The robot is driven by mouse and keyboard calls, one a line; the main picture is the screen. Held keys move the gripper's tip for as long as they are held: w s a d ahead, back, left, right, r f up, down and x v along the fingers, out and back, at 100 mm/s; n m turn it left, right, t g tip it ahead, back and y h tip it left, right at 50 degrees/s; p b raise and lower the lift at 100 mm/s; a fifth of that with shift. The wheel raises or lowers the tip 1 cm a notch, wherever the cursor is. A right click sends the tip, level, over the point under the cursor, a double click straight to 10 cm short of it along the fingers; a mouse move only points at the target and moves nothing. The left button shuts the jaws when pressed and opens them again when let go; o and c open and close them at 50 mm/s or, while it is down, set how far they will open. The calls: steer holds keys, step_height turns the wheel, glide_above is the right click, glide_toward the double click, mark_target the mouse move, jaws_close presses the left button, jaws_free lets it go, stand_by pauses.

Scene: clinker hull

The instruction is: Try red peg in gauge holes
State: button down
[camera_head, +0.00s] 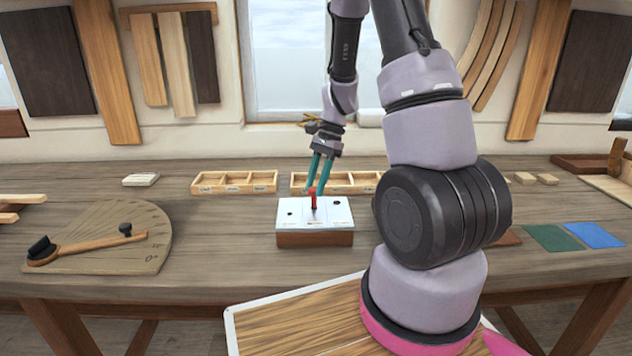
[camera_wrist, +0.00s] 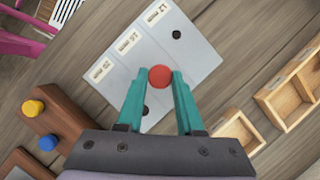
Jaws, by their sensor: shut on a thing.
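The gauge block (camera_head: 290,229) has a white top plate on a brown wooden base and stands on the workbench. In the wrist view, its white plate (camera_wrist: 196,52) carries size labels along one edge, a dark hole near one end and another hole partly behind my fingers. My gripper (camera_head: 317,188) is above the middle of the plate, with its teal fingers shut on the red peg (camera_head: 313,198). The red peg's round head (camera_wrist: 160,76) shows between the fingertips. The peg looks upright over the middle of the plate; I cannot tell whether its lower end is in a hole.
Two divided wooden trays (camera_head: 235,189) lie behind the block. A yellow peg (camera_wrist: 33,107) and a blue peg (camera_wrist: 47,143) are in a brown holder (camera_wrist: 62,122). A wooden protractor board (camera_head: 105,262) lies at left. Green (camera_head: 552,238) and blue (camera_head: 594,235) sheets lie at right.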

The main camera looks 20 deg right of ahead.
steer(key=shift+f, duration=1.2)
stand_by(0.5)
stand_by(0.4)
steer(key=shift+r, duration=2.6)
